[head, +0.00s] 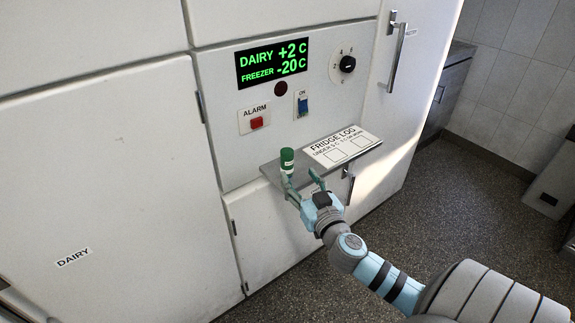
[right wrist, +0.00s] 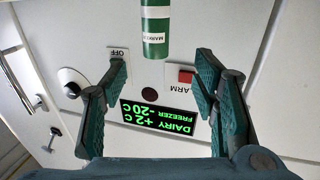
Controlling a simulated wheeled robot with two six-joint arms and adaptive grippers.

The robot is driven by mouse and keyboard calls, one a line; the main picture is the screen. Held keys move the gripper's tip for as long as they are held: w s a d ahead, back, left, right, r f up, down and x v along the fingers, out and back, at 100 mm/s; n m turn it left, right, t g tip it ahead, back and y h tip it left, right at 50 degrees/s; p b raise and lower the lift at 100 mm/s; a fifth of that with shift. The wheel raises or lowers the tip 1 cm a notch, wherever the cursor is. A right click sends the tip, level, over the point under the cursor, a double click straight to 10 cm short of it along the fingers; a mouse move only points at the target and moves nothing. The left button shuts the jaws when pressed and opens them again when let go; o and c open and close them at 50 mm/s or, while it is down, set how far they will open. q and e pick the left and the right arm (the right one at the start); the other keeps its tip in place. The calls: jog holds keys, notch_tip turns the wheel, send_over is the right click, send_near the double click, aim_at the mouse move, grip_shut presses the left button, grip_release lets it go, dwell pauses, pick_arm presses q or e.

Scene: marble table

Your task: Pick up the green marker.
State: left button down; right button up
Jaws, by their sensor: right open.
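The green marker (head: 287,161) stands upright at the left end of a narrow grey shelf on the fridge front. It has a white label band. It also shows at the top of the right wrist view (right wrist: 155,30), which is upside down, with its far end cut off by the frame edge. My right gripper (head: 300,181) is open and empty at the shelf's front edge. In the head view its left finger overlaps the marker's foot; contact cannot be told. My left gripper is out of view.
The shelf (head: 268,169) also holds a white fridge log sheet (head: 341,146) right of the marker. Behind are a temperature display (head: 272,62), a red alarm button (head: 256,123), a blue switch (head: 303,106) and a black knob (head: 347,64). Open floor lies at the right.

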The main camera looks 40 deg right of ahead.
aim_at(289, 161)
jog(key=x, duration=0.6)
jog(key=p+x, duration=0.1)
jog(key=x, duration=0.2)
jog(key=shift+w+d+f, duration=0.2)
jog(key=shift+w+d, duration=0.1)
jog(key=shift+d, duration=0.1)
jog(key=shift+w+d+f, duration=0.15)
jog(key=shift+w, duration=0.25)
jog(key=shift+s, duration=0.1)
jog(key=c, duration=1.3)
